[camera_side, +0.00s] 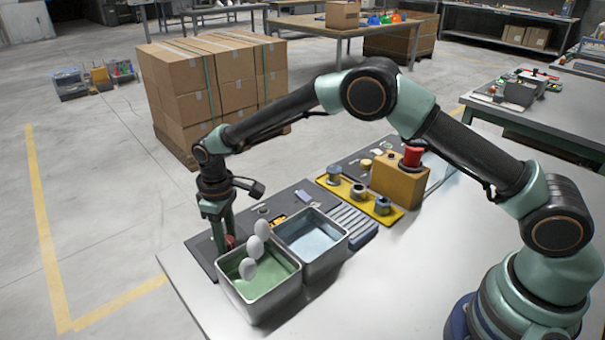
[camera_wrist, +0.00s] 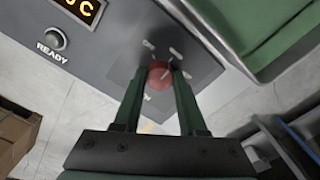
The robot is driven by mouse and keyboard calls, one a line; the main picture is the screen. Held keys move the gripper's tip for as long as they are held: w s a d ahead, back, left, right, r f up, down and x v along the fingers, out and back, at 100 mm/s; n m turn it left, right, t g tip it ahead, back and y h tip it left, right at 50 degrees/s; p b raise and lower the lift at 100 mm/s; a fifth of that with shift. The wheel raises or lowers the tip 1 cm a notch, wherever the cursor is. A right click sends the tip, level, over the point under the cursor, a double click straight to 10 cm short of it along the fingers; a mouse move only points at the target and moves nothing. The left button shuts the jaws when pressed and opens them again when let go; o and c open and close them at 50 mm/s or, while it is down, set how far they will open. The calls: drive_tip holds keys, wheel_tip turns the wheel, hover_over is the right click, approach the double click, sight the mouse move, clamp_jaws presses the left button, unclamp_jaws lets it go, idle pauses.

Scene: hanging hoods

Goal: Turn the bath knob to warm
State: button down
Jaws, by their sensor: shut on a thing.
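The bath knob (camera_wrist: 158,77) is small, round and red. It sits on a dark panel (camera_wrist: 120,40) with white marks around it, several of them partly hidden by my fingers. My gripper (camera_wrist: 159,67) is shut on the knob, one green finger on each side of it. In the side view my gripper (camera_side: 222,238) points down at the panel's near-left part, beside the green bath, and a bit of red shows by its tips. The knob's pointer cannot be made out. An orange lit display (camera_wrist: 82,8) reads a "C" at its end.
A metal bath of green liquid (camera_side: 290,262) with white oval pieces (camera_side: 249,268) stands just right of my gripper. A bath of clear bluish liquid (camera_side: 310,242) adjoins it. A READY button (camera_wrist: 55,38) is on the panel. A box with a red button (camera_side: 412,157) stands farther back.

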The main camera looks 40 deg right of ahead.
drive_tip(key=shift+a, duration=0.25)
drive_tip(key=shift+c, duration=2.3)
unclamp_jaws()
drive_tip(key=shift+d, duration=0.1)
drive_tip(key=shift+r, duration=0.1)
wheel_tip(320, 180, up, 12)
drive_tip(key=shift+s, duration=0.1)
